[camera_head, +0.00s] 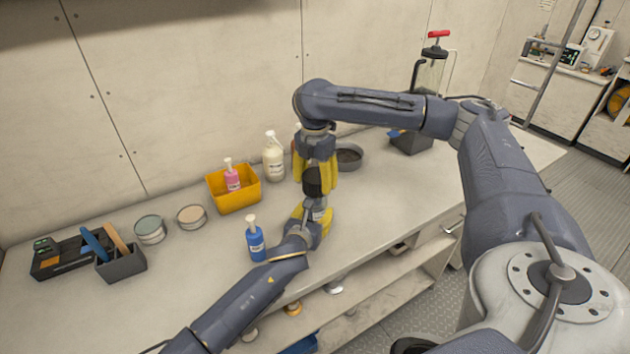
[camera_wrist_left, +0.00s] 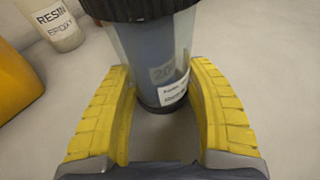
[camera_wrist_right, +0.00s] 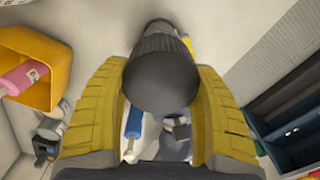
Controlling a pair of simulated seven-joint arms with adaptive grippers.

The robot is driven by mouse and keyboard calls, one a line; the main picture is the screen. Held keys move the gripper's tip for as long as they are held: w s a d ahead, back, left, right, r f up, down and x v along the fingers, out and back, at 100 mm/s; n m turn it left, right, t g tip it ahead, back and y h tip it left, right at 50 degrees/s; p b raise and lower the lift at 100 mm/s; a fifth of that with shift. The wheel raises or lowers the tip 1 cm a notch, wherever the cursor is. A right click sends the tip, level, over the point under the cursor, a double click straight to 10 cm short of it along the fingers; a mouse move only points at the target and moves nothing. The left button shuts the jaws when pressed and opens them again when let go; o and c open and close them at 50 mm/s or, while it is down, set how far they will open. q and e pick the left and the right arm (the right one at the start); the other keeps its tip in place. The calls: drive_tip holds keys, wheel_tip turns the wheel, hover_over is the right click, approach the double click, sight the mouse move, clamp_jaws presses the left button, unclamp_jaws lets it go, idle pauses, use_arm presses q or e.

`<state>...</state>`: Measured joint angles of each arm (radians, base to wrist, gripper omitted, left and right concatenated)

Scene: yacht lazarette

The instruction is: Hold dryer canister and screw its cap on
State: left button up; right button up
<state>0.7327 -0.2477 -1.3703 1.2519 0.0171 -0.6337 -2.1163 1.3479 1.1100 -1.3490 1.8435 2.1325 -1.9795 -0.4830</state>
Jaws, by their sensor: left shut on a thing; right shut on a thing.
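The dryer canister (camera_head: 318,214) stands upright on the bench, a clear cylinder with a white label and bluish contents. It shows closely in the left wrist view (camera_wrist_left: 150,65). My left gripper (camera_head: 313,217) comes in low from the left, its yellow fingers shut on the canister's sides. The black ribbed cap (camera_head: 316,182) is at the canister's top; it also shows in the right wrist view (camera_wrist_right: 160,80). My right gripper (camera_head: 316,178) points down from above, its yellow fingers shut on the cap. I cannot tell whether the threads are engaged.
A blue pump bottle (camera_head: 256,243) stands left of the canister. Behind are a yellow bin (camera_head: 238,200) with a pink bottle, a cream resin bottle (camera_head: 273,160) and a grey round dish (camera_head: 349,157). Tins (camera_head: 150,229) and a tool caddy (camera_head: 122,264) are at left. The bench front is mostly clear.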

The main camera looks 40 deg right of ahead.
drive_tip(key=o, duration=1.5)
drive_tip(key=shift+r, duration=6)
use_arm(q)
drive_tip(key=o, duration=1.6)
